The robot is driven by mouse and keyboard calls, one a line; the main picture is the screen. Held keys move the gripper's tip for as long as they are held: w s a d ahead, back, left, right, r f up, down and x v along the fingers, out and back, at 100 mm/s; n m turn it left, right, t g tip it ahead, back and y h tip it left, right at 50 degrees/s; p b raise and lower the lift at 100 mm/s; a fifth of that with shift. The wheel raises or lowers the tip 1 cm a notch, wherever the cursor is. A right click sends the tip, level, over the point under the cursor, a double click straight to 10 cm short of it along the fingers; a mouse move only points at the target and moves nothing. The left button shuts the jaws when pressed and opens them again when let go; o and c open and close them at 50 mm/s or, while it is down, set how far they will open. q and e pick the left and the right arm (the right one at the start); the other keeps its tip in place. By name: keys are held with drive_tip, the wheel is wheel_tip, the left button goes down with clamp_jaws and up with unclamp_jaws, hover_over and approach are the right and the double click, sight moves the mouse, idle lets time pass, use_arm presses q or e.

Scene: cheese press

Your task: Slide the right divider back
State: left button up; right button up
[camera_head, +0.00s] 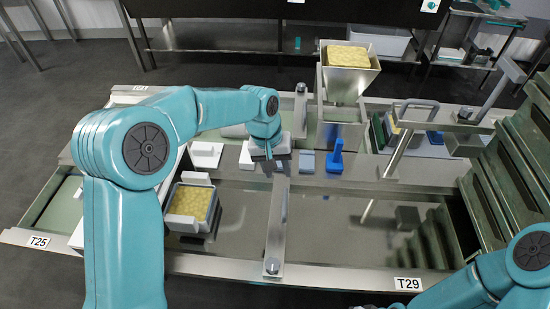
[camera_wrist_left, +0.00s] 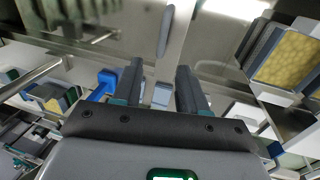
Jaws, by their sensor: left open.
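A metal divider (camera_head: 278,225) stands across the sunken steel basin, running from the back ledge to the front edge. My left gripper (camera_head: 268,172) is over the ledge, near the divider's back end. In the left wrist view, its two dark fingers (camera_wrist_left: 160,82) are apart with nothing between them. A narrow grey bar, apparently the divider (camera_wrist_left: 166,32), lies beyond the fingertips, apart from them. My right arm is at the lower right of the head view; its gripper does not show.
A mould with yellow cheese (camera_head: 190,202) stands in the basin left of the divider. A blue handled tool (camera_head: 335,157) and small blocks (camera_head: 306,162) are on the ledge. A hopper (camera_head: 347,75) stands behind.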

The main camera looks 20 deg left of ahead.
use_arm(q)
drive_tip(key=shift+s+a+r, duration=0.1)
drive_tip(key=shift+a+r, duration=0.1)
drive_tip(key=shift+r, duration=0.7)
drive_tip(key=shift+a+r, duration=0.15)
drive_tip(key=shift+r, duration=0.75)
use_arm(e)
drive_tip(key=shift+r, duration=0.1)
